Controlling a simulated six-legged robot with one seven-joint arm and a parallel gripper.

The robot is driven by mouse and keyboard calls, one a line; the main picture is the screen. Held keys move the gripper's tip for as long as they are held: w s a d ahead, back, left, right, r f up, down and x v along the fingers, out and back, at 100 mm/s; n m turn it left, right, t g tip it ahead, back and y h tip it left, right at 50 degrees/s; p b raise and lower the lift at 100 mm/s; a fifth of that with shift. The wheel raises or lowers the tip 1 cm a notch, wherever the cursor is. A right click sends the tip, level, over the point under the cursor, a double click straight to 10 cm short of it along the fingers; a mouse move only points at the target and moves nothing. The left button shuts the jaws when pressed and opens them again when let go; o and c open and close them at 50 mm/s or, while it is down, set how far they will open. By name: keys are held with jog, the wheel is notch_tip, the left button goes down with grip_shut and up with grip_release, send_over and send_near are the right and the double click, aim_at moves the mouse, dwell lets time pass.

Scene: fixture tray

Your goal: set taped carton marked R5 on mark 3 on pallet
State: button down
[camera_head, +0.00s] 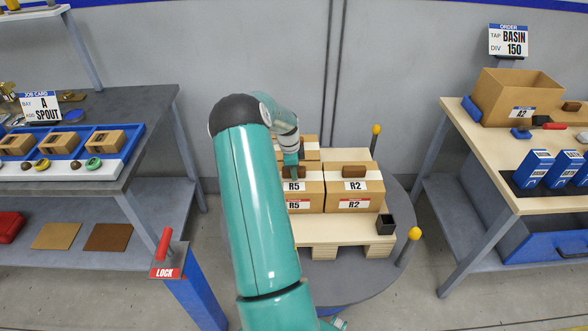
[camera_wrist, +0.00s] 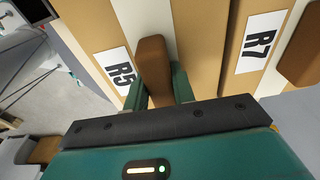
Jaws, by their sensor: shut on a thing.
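The taped carton marked R5 (camera_head: 312,192) is at the front left of the pallet (camera_head: 340,232), level with its neighbour and close beside it. It looks upright; I cannot tell whether it bears fully on the pallet. My gripper (camera_wrist: 160,88) is shut on the brown grip block (camera_wrist: 151,58) on top of this carton. The R5 label (camera_wrist: 121,72) shows in the wrist view. In the head view my arm hides the carton's left part, and my gripper (camera_head: 291,170) shows small above it. No mark 3 is visible.
Carton R2 (camera_head: 357,190) stands right of R5. A small black box (camera_head: 386,223) is at the pallet's corner. Yellow-topped posts (camera_head: 414,234) flank the round base. Benches stand on both sides.

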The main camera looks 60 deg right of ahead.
jog(key=c, duration=1.2)
grip_release()
jog(key=shift+f, duration=0.1)
jog(key=shift+o, duration=0.2)
